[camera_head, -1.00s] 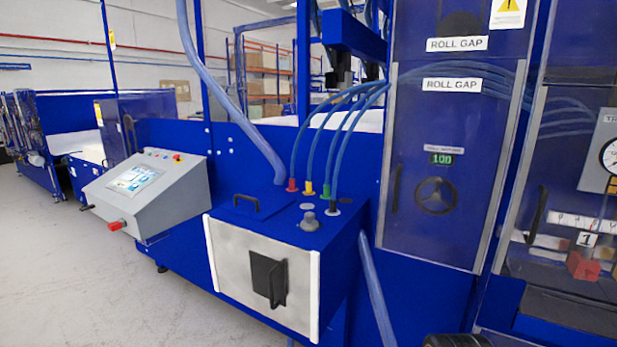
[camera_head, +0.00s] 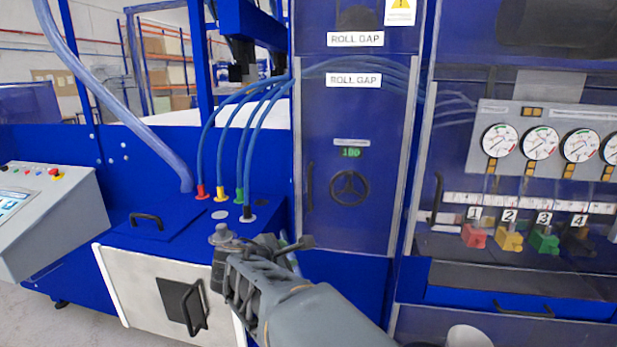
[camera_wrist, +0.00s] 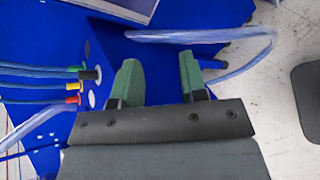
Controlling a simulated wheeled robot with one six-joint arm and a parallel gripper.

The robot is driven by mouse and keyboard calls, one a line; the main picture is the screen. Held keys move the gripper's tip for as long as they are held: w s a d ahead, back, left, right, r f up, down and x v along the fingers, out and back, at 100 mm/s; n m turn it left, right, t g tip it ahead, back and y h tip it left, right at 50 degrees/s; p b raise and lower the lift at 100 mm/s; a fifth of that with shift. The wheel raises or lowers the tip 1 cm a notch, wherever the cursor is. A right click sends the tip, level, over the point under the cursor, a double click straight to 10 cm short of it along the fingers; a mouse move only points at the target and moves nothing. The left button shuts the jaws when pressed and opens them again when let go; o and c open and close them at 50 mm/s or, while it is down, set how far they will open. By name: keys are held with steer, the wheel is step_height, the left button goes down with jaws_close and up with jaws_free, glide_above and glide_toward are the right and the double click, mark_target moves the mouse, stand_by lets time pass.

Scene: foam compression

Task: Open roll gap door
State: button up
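The roll gap door (camera_head: 352,125) is a tall, dark blue see-through panel with a "ROLL GAP" label. It looks closed. Its dark vertical handle (camera_head: 309,187) is on the left edge. Behind the panel show a handwheel (camera_head: 349,188) and a green lit display. My gripper (camera_head: 285,243) is in front of the blue box, below and left of the door handle and apart from it in the picture. In the wrist view, the two green fingers of my gripper (camera_wrist: 158,75) are spread with nothing between them. The door is not visible in the wrist view.
A grey control console (camera_head: 55,215) is farther left. A hose (camera_wrist: 205,37) crosses the wrist view.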

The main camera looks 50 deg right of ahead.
mark_target(309, 183)
steer(key=w+d+r+n+t+h+p, duration=0.1)
steer(key=w+d+r+n+h, duration=0.2)
steer(key=r+n, duration=0.2)
steer(key=w+d+r+n+t+h, duration=0.1)
steer(key=w+d+r+n+h, duration=0.1)
steer(key=d+r+n, duration=0.25)
steer(key=shift+w+r+p+x, duration=0.15)
steer(key=shift+p+x, duration=0.45)
steer(key=shift+x, duration=1.5)
steer(key=shift+w+r+p+x, duration=0.1)
steer(key=shift+p+x, duration=0.55)
steer(key=shift+x, duration=1.45)
steer(key=shift+w+r+p+x, duration=0.15)
steer(key=shift+p+x, duration=0.45)
steer(key=shift+x, duration=1.5)
steer(key=shift+a, duration=0.1)
jaws_close()
